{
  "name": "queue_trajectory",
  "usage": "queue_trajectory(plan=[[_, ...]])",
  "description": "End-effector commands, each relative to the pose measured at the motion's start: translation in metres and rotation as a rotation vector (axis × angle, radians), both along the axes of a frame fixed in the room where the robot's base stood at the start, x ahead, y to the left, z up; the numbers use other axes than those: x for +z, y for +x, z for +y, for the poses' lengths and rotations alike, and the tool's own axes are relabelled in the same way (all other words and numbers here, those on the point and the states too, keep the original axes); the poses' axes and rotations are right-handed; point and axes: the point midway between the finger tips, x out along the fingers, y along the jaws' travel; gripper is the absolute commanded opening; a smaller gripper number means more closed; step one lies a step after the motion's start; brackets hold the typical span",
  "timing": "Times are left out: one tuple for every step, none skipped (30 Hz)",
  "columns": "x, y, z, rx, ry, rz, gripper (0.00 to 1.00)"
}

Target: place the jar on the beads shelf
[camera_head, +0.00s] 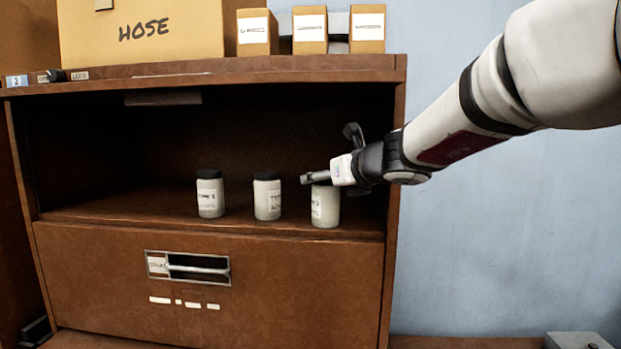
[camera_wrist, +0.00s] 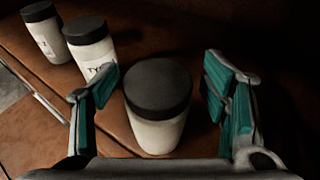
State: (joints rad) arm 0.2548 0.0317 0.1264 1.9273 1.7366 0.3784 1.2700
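Three white jars with dark lids stand upright in a row on the wooden shelf (camera_head: 130,214). The right jar (camera_head: 326,208) is just below my gripper (camera_head: 318,178) in the head view, its top partly hidden by the gripper. In the wrist view this jar (camera_wrist: 157,105) stands between my two open fingers (camera_wrist: 165,100), with a gap visible on both sides. The middle jar (camera_head: 267,198) and left jar (camera_head: 210,196) stand to its left; the wrist view shows them at upper left, the middle one (camera_wrist: 90,48) close to my left finger. I see no shelf label reading beads.
The shelf is inside a brown cabinet with a right side wall (camera_head: 395,170) close to my gripper. A drawer front (camera_head: 110,280) is below. A HOSE box (camera_head: 140,32) and several small boxes (camera_head: 310,30) stand on top. The shelf's left part is clear.

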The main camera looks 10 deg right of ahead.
Motion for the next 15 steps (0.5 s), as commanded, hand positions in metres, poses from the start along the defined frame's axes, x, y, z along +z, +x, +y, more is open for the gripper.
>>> queue_trajectory(plan=[[0.000,0.000,0.000,0.000,0.000,0.000,0.68],[0.000,0.000,0.000,0.000,0.000,0.000,0.68],[0.000,0.000,0.000,0.000,0.000,0.000,0.68],[0.001,0.000,0.000,0.000,0.000,0.000,0.68],[0.002,-0.001,0.000,0.000,0.000,0.000,0.68],[0.004,-0.002,0.000,-0.001,-0.001,-0.001,0.68],[0.005,-0.005,-0.001,0.000,-0.002,-0.002,0.68],[0.006,-0.008,-0.002,0.000,-0.002,-0.002,0.68],[0.008,-0.014,-0.004,-0.001,-0.001,-0.002,0.68],[0.010,-0.019,-0.005,-0.002,-0.001,-0.002,0.68],[0.011,-0.024,-0.007,-0.002,-0.001,-0.002,0.68],[0.014,-0.032,-0.009,-0.002,-0.002,-0.003,0.68],[0.016,-0.038,-0.010,-0.002,-0.001,-0.003,0.68],[0.018,-0.044,-0.012,-0.002,-0.001,-0.003,0.68],[0.020,-0.052,-0.014,-0.001,-0.002,-0.003,0.68]])
